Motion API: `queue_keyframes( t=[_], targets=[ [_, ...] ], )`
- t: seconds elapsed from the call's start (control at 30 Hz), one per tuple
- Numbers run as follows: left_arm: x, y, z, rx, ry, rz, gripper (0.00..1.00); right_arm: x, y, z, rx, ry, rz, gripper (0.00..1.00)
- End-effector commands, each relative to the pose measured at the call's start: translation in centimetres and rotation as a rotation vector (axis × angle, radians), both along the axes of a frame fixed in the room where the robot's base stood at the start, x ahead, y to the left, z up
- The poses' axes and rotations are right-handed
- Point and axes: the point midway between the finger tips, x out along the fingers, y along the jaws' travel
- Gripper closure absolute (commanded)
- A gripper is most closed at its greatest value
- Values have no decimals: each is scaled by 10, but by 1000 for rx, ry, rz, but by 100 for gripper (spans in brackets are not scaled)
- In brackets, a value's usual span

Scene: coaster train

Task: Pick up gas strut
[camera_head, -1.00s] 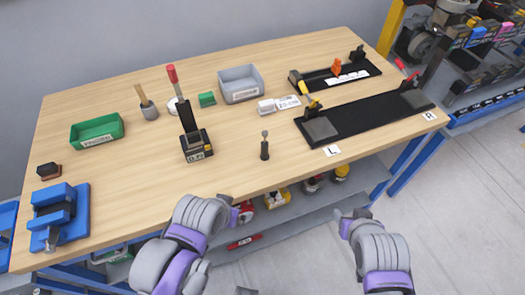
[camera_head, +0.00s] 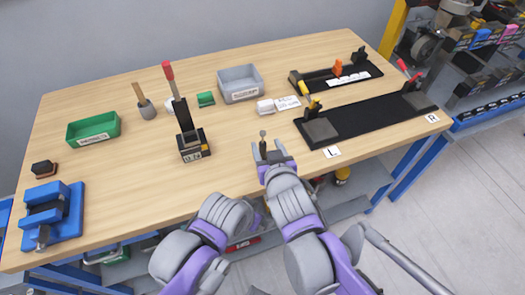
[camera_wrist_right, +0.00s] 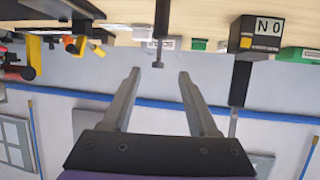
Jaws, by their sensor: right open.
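The gas strut appears to be the small dark upright piece with a grey round end (camera_head: 263,134) near the table's front edge. My right gripper (camera_head: 267,151) is open just in front of it, and its fingers overlap the strut's lower part in the head view. In the right wrist view, which is upside down, the strut (camera_wrist_right: 161,25) lies beyond the open right gripper (camera_wrist_right: 160,72), lined up with the gap. Its end appears just past the fingertips, with no contact visible. My left arm is at the bottom; its gripper fingers are hidden.
A lever block with a red handle (camera_head: 168,72) stands left of the strut. A black fixture plate (camera_head: 365,115) lies to the right. A green bin (camera_head: 93,130), grey bin (camera_head: 240,84) and blue vise (camera_head: 52,215) are also on the wooden table (camera_head: 130,195).

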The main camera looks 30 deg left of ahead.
Motion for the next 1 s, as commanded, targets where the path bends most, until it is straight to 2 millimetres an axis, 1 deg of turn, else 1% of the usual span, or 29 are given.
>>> queue_keyframes(
  t=[0.17, 0.3, 0.4, 0.53, 0.77, 0.8, 0.97, 1.0],
  targets=[
    [0, 0, 0, 0, 0, 0, 0, 11, 8, -4, 1, 1, -2, 40],
    [0, 0, 0, 0, 0, 0, 0, 27, 20, -9, 1, 1, -3, 40],
    [0, 0, -1, 0, 0, 0, 0, 35, 27, -14, 1, 1, -2, 40],
    [0, 0, -1, 0, 0, 0, 0, 41, 32, -17, 0, 0, -1, 40],
    [0, 0, -1, 0, 0, 0, 0, 41, 32, -17, 0, 1, -1, 40],
    [0, 0, -1, 0, 0, 0, 0, 41, 32, -17, 0, 1, -1, 47],
    [0, 0, -1, 0, 0, 0, 0, 41, 32, -17, 0, 1, -1, 76],
    [0, 0, -1, 0, 0, 0, 0, 41, 32, -17, 0, 1, -1, 83]
  ],
)
